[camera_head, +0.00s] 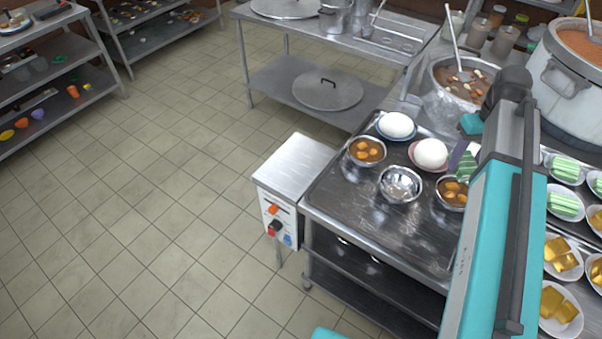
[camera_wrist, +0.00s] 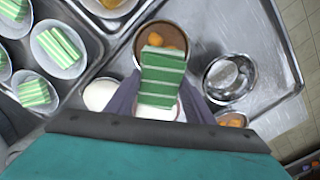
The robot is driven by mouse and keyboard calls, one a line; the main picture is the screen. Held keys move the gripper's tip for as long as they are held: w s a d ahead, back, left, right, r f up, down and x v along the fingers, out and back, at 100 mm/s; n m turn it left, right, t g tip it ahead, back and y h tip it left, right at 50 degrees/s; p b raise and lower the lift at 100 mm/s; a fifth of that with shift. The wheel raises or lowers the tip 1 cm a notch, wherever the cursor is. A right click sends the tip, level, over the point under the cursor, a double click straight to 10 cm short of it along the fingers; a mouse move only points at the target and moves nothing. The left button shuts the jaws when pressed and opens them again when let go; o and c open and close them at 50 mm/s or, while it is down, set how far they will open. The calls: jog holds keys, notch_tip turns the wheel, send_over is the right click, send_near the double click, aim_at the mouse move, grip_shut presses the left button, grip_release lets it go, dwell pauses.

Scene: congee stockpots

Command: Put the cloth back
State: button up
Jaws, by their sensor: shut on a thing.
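My gripper (camera_head: 462,165) is shut on a green cloth with white stripes (camera_wrist: 163,72), which looks folded. In the wrist view the cloth sits between the two grey-purple fingers and its far end reaches over part of a bowl with orange pieces (camera_wrist: 175,32). In the head view only a corner of the cloth (camera_head: 467,167) shows, above the right part of the steel worktop, and my arm hides the rest. I cannot tell how high it is above the surface.
The steel worktop (camera_head: 400,245) holds an empty metal bowl (camera_head: 401,184), bowls with orange pieces (camera_head: 366,151), and white mounds on plates (camera_head: 431,154). Plates of green striped slices (camera_head: 565,206) lie at the right. Large pots (camera_head: 565,90) stand behind. The worktop's front is clear.

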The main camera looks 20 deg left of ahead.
jog(key=shift+w, duration=0.35)
jog(key=shift+a, duration=0.25)
